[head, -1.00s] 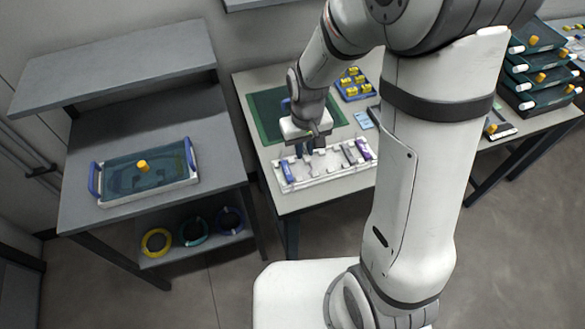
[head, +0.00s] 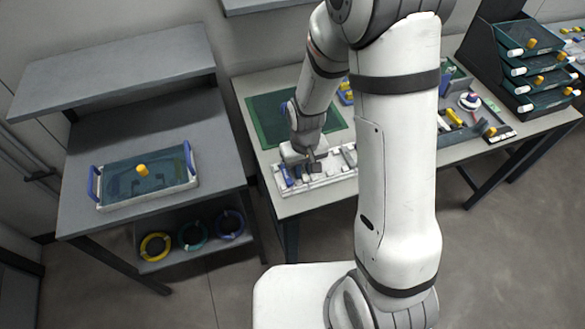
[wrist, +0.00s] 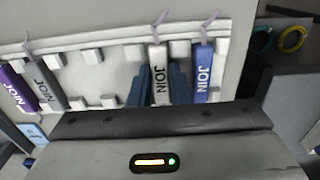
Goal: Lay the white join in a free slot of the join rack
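The white join (wrist: 160,76) lies between the two dark blue fingers of my gripper (wrist: 161,82) in the wrist view. The fingers press close on both its sides and look shut on it. It is at the join rack (wrist: 105,40), its thin tail reaching over the rack's far rail. A blue join (wrist: 203,74) lies just right of it. A grey join (wrist: 46,82) and a purple join (wrist: 14,90) lie at the rack's left. Bare slots show between the grey and white joins. In the head view my gripper (head: 307,168) is low over the rack (head: 330,179), hiding part of it.
The rack stands at the front edge of the bench, before a green mat (head: 264,115). A stack of dark trays (head: 530,70) stands on the bench's right. A side table holds a blue-handled tray (head: 150,185). My arm hides the bench's middle.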

